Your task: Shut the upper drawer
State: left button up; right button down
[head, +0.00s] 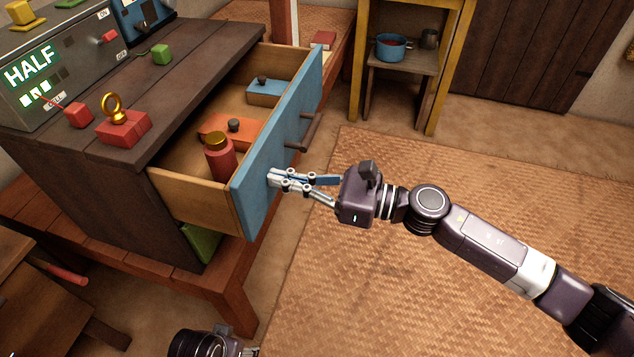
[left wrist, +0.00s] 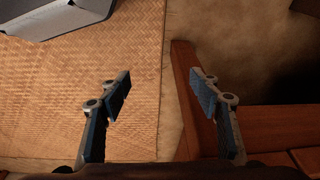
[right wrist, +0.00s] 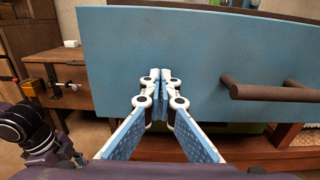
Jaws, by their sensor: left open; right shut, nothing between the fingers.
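The upper drawer (head: 276,150) stands open from the dark wooden cabinet (head: 205,55). Its blue front also fills the right wrist view (right wrist: 190,50), with a brown bar handle (right wrist: 268,91). Inside the drawer are a red jar with a gold lid (head: 219,157), an orange box (head: 225,127) and a blue box (head: 268,90). My right gripper (head: 272,180) is shut and empty, its tips at the drawer front, left of the handle; whether they touch I cannot tell. My left gripper (left wrist: 160,85) is open and empty, low in front of the cabinet.
On the cabinet top are a red block with a gold ring (head: 123,127), a green block (head: 161,54) and a grey box reading HALF (head: 60,70). A yellow shelf (head: 400,70) stands at the back. The woven mat (head: 470,190) is mostly clear.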

send_near(215, 165)
jog(key=x, duration=0.3)
jog(key=shift+a+r, duration=0.15)
jog(key=shift+a, duration=0.05)
jog(key=x, duration=0.7)
jog(key=shift+w+a+b, duration=0.2)
jog(key=shift+a+b, duration=0.1)
jog(key=shift+a, duration=0.25)
pick_arm(q)
jog(key=shift+d+r, duration=0.15)
jog(key=shift+r, duration=0.6)
